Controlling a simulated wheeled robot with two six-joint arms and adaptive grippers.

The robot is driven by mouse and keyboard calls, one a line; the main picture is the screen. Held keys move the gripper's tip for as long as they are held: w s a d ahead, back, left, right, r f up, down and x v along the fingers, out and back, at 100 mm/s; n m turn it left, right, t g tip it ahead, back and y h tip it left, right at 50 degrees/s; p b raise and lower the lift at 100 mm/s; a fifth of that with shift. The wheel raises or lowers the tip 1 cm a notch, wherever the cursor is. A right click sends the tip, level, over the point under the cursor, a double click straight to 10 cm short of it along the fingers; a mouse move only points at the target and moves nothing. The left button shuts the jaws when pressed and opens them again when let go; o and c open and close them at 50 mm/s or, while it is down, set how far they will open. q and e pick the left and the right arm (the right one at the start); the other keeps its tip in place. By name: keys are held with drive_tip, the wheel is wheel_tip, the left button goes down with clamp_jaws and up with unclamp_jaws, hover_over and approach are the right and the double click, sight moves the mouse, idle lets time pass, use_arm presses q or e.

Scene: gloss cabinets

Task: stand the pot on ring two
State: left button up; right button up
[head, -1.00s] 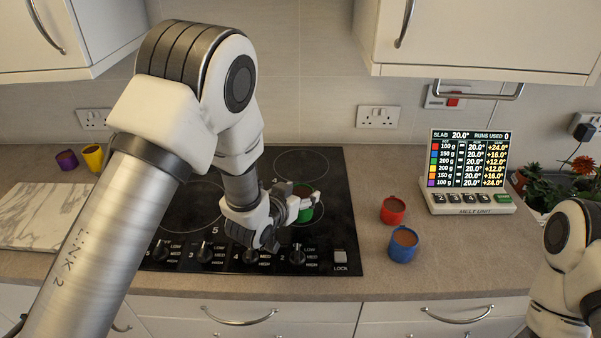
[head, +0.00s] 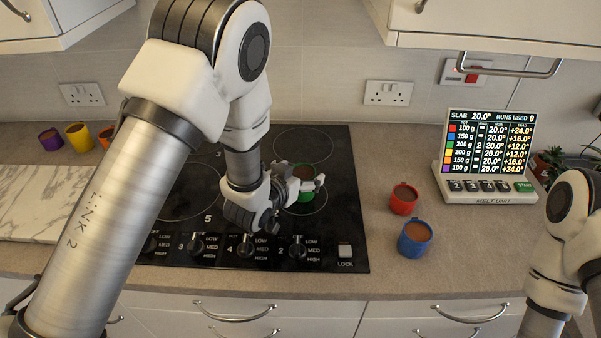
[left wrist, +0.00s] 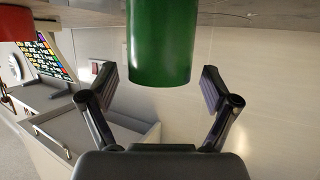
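A green pot (head: 307,193) stands on the front right ring of the black hob (head: 335,235). It also shows large at the top of the left wrist view (left wrist: 160,40). My left gripper (head: 298,182) reaches it from the left. In the left wrist view its two fingers stand apart on either side of the pot (left wrist: 160,82), with gaps, so it is open and not holding it. The arm and gripper hide part of the hob and some ring numbers; a 5 shows by the left front ring. My right gripper is out of view; only the right arm shows.
A red pot (head: 404,198) and a blue pot (head: 415,239) stand right of the hob. The melt unit (head: 487,155) is behind them. Purple (head: 51,138), yellow (head: 79,135) and orange (head: 105,137) pots stand at the back left, by a marble board (head: 40,200).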

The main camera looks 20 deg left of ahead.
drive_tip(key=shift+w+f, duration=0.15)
use_arm(q)
drive_tip(key=p+v, duration=0.8)
drive_tip(key=v, duration=0.3)
drive_tip(key=shift+s+r+p, duration=0.15)
drive_tip(key=shift+s+p, duration=0.15)
drive_tip(key=shift+s, duration=0.05)
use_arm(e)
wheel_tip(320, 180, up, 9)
use_arm(q)
drive_tip(key=shift+a, duration=0.1)
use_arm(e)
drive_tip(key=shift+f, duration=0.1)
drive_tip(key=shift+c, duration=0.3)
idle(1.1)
